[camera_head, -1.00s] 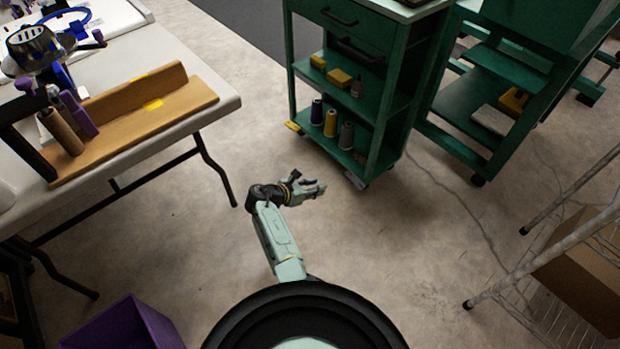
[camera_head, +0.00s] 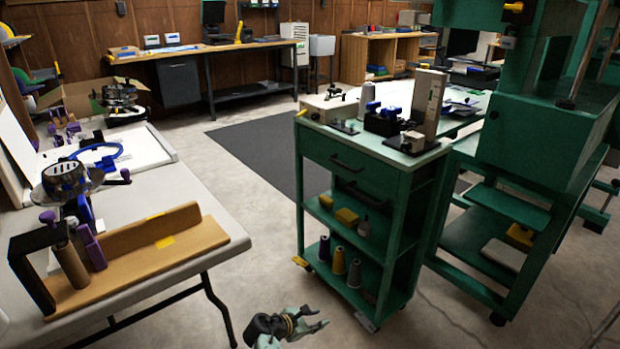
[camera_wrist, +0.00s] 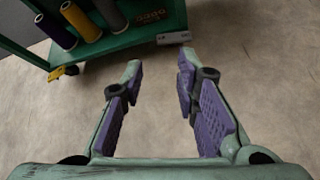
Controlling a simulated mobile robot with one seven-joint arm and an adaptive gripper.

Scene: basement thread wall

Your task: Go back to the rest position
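My gripper (camera_head: 308,322) shows at the bottom edge of the head view, low over the concrete floor, in front of the green cart. In the wrist view my gripper (camera_wrist: 158,68) has its two purple-padded fingers apart, with only bare floor between them. It is open and empty. Most of my arm lies below the head view's edge.
The green cart (camera_head: 372,160) holds thread spools (camera_head: 338,260) on its lower shelf. A grey-white table (camera_head: 190,185) with a cardboard piece (camera_head: 150,258) stands at left. A green machine frame (camera_head: 545,130) stands at right. A dark mat (camera_head: 260,155) lies behind; open floor surrounds my gripper.

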